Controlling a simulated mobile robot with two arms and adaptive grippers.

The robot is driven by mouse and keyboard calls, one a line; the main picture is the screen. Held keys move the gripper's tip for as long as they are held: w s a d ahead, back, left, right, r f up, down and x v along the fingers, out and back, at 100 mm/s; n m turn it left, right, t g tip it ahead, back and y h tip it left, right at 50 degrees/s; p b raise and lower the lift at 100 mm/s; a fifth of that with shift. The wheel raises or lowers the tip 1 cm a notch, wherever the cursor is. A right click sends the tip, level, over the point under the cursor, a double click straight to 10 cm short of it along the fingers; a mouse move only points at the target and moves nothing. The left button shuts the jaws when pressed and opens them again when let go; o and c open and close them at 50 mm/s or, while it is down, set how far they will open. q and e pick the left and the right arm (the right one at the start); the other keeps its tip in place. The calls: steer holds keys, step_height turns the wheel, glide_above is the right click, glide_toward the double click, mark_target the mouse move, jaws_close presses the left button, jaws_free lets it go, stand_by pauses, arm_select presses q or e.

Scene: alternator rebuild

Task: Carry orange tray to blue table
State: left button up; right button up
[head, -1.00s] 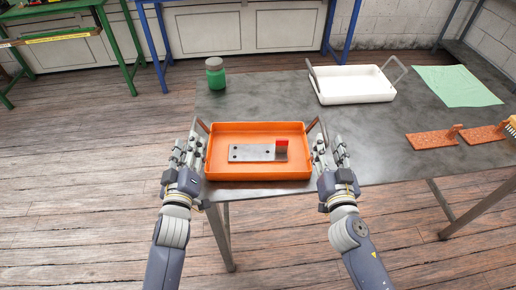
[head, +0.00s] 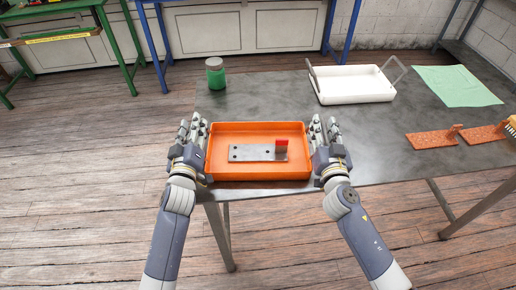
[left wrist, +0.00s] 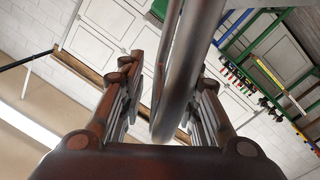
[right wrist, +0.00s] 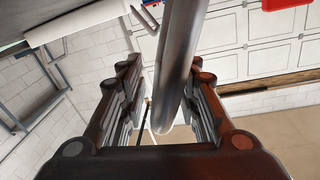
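The orange tray (head: 222,170) sits at the front left corner of the grey metal table. It holds a grey plate with holes (head: 245,152) and a small red-topped block (head: 281,147). My left gripper (head: 193,129) is at the tray's left side and my right gripper (head: 322,130) at its right side. In the left wrist view a metal handle (left wrist: 184,75) stands between the open fingers. The right wrist view likewise shows a handle (right wrist: 178,70) between open fingers. Blue legs (head: 154,45) of a table show at the back; its top is mostly out of view.
A green jar (head: 215,78) stands behind the tray. A white tray (head: 352,88), a green cloth (head: 457,87) and rust-coloured brackets (head: 434,138) lie to the right on the grey table (head: 390,150). A green-legged table (head: 118,50) is at far left. Wooden floor left is clear.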

arm_select(q)
jaws_close()
arm_select(e)
jaws_close()
arm_select(q)
steer(key=shift+r, duration=0.15)
arm_select(e)
steer(key=shift+r, duration=0.25)
arm_select(q)
steer(key=shift+r, duration=0.1)
arm_select(e)
steer(key=shift+w+r, duration=0.1)
